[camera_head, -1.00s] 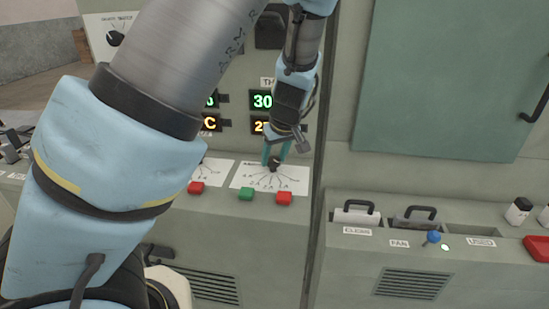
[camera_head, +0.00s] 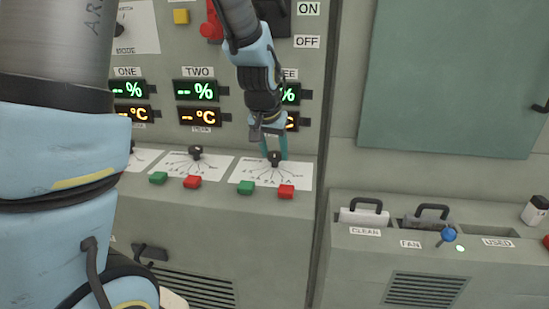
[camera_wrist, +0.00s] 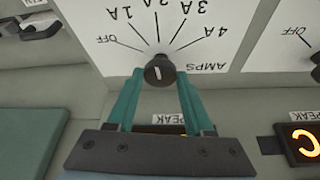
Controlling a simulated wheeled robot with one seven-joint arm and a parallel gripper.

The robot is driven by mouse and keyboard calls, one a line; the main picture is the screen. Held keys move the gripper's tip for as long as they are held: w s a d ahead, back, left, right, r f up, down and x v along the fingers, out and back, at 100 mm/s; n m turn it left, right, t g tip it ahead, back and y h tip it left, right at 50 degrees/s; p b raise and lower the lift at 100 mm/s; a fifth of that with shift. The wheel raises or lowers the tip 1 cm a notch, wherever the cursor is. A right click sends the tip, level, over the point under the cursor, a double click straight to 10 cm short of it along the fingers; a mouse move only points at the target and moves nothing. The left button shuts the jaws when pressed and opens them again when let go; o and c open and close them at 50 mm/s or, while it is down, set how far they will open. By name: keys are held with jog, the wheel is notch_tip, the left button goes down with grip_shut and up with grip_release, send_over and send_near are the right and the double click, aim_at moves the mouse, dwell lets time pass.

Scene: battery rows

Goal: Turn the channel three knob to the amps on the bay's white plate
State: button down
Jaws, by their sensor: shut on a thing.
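The channel three knob (camera_head: 275,158) is black and round, on a white dial plate (camera_head: 252,180) on the sloped panel. The knob also shows in the wrist view (camera_wrist: 160,71), with a short white mark on its top. There the dial plate (camera_wrist: 255,55) appears upside down, with OFF, 1A, 3A, 4A and AMPS legible around the knob. The mark lies nearly along the upright of the picture. My gripper (camera_head: 274,149) reaches down from above, its teal fingers (camera_wrist: 161,78) shut on the knob from both sides. I cannot pick out a separate bay plate giving an amps value.
Green (camera_head: 246,188) and red (camera_head: 286,191) buttons sit close in front of the dial. Channel two's knob (camera_head: 196,152) is to the left. Displays stand behind my gripper. At right are handled slots, a blue-topped lever (camera_head: 448,234) and a closed green door (camera_head: 450,75).

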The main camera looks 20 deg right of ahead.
jog(key=shift+m+b, duration=0.35)
jog(key=shift+m, duration=0.15)
jog(key=shift+c, duration=1.5)
grip_release()
jog(key=v, duration=1)
jog(key=shift+a+r, duration=0.3)
jog(key=shift+r, duration=0.05)
